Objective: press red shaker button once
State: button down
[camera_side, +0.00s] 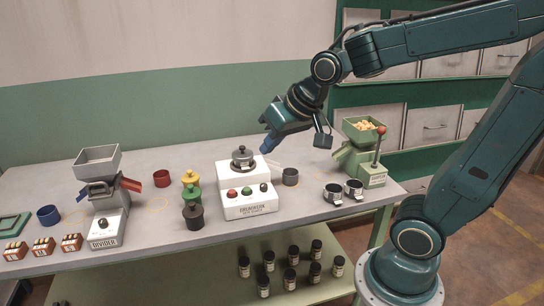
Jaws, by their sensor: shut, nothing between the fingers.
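The white shaker machine (246,207) stands near the middle of the bench. Its sloped front carries a red button (232,193) on the left, a green button (247,191) in the middle and a dark button (263,187) on the right. Nothing hides the red button.
Yellow, green and black lidded jars (192,198) stand left of the shaker. A grey hopper machine (100,190) stands left and a green hopper of nuts (365,145) right.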

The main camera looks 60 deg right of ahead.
jog(key=w+d+f+m+t, duration=0.1)
jog(key=w+d+f+m, duration=0.15)
jog(key=w, duration=0.35)
jog(key=w+d+f+m, duration=0.1)
jog(key=w+d+f, duration=0.15)
jog(key=w, duration=0.25)
jog(key=m+t+h, duration=0.1)
jog(key=m, duration=0.3)
send_over(234, 194)
notch_tip(234, 194, down, 8)
jog(key=shift+d, duration=0.15)
jog(key=shift+f, duration=0.1)
jog(key=shift+f, duration=4.25)
jog(key=shift+f, duration=0.95)
jog(key=shift+r, duration=0.95)
